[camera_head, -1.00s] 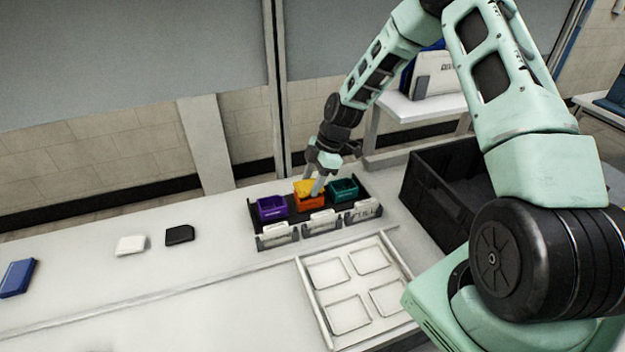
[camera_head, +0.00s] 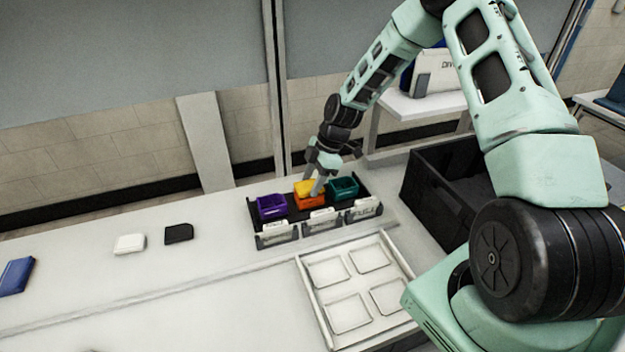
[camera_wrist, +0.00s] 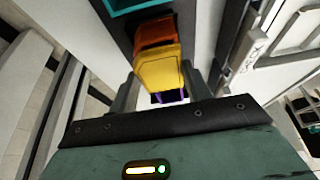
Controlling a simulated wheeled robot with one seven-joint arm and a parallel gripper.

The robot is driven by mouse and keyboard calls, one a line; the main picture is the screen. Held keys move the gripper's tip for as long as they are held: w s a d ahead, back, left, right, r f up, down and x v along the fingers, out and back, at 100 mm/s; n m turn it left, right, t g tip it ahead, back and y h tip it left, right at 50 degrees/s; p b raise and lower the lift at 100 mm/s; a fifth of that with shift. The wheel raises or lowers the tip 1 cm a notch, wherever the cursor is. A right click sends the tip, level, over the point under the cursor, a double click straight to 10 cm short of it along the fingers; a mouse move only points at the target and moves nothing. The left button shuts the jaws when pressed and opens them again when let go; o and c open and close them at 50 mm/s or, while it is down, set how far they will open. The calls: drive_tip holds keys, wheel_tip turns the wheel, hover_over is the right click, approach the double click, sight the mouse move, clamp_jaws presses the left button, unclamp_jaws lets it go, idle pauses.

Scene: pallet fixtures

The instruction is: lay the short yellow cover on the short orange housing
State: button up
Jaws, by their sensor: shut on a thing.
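The yellow cover (camera_head: 309,187) is at the top of the orange housing (camera_head: 309,201), in the middle of a black pallet between purple and teal housings. In the wrist view the yellow cover (camera_wrist: 158,72) lies between my fingers, and the orange housing (camera_wrist: 155,32) shows beyond it. My gripper (camera_head: 316,184) points down and is shut on the yellow cover. The cover overlaps the housing's opening; I cannot tell whether it is fully seated or slightly above.
The purple housing (camera_head: 271,206) and teal housing (camera_head: 343,188) stand close on either side. White label holders (camera_head: 321,222) line the pallet's front. A white tray (camera_head: 303,266) with recesses lies in front. A white cover (camera_head: 129,244) and a black cover (camera_head: 179,234) lie left. A black crate (camera_head: 425,205) stands right.

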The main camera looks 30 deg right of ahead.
drive_tip(key=shift+f, duration=0.3)
idle(0.4)
drive_tip(key=o, duration=1)
drive_tip(key=b+v, duration=0.3)
drive_tip(key=v, duration=1.4)
drive_tip(key=shift+r, duration=0.2)
